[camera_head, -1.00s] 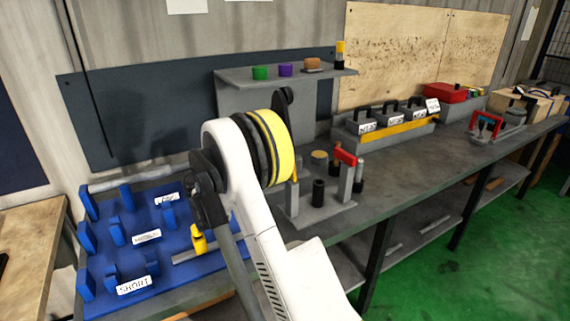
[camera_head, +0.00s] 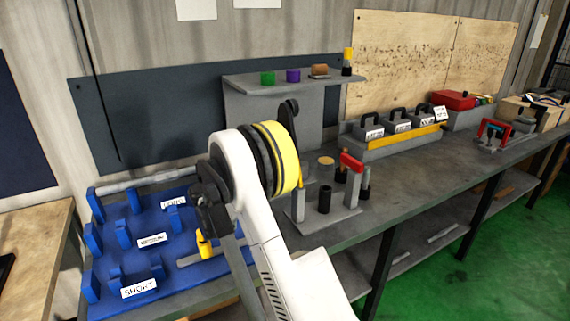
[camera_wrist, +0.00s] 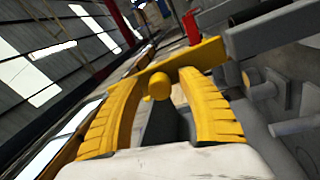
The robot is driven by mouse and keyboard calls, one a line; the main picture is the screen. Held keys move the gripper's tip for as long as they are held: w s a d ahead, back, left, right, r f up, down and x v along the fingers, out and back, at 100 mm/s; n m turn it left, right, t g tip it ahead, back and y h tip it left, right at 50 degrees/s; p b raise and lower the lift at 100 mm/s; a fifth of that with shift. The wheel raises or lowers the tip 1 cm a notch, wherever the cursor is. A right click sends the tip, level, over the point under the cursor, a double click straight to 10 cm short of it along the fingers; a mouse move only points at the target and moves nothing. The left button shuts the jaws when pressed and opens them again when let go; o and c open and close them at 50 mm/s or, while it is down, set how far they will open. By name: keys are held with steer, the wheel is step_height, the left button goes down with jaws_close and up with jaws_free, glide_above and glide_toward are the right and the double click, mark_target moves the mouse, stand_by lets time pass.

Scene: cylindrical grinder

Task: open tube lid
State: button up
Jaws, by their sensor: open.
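In the wrist view my gripper (camera_wrist: 160,78) has two yellow ribbed fingers, spread apart. A yellow bar with a round yellow knob (camera_wrist: 158,85) shows just beyond the fingertips; I cannot tell what it belongs to or whether it touches them. In the head view my white arm hides most of the gripper. Beside the arm, a grey stand (camera_head: 338,222) on the bench holds a black tube (camera_head: 324,200), a tan-topped cylinder (camera_head: 326,161) and a red-topped post (camera_head: 352,163). I cannot tell which piece is the tube lid.
The shelf (camera_head: 300,85) above carries green (camera_head: 268,77), purple (camera_head: 293,75) and brown pieces and a yellow-topped black cylinder (camera_head: 347,62). A blue labelled rack (camera_head: 180,255) lies left. Labelled grey boxes (camera_head: 372,132) stand further right. The bench front (camera_head: 425,188) is fairly clear.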

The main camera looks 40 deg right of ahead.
steer(key=shift+a, duration=0.15)
steer(key=v, duration=1.1)
steer(key=shift+a, duration=0.35)
steer(key=shift+w, duration=0.15)
steer(key=s+a+r+n+t+y, duration=0.2)
steer(key=s+n+t+y, duration=0.3)
steer(key=s+t+y, duration=0.15)
steer(key=s+a+f+t+y, duration=0.2)
steer(key=s+a+y, duration=0.4)
steer(key=a, duration=0.5)
steer(key=s+a+f+n+t+y, duration=0.1)
steer(key=s+a+f+t+y, duration=0.2)
steer(key=s+a+y, duration=0.3)
steer(key=s+a+t, duration=0.1)
steer(key=s+a, duration=0.3)
steer(key=a, duration=0.1)
steer(key=shift+a+f+y, duration=0.25)
steer(key=shift+a+y, duration=0.05)
steer(key=shift+y, duration=0.05)
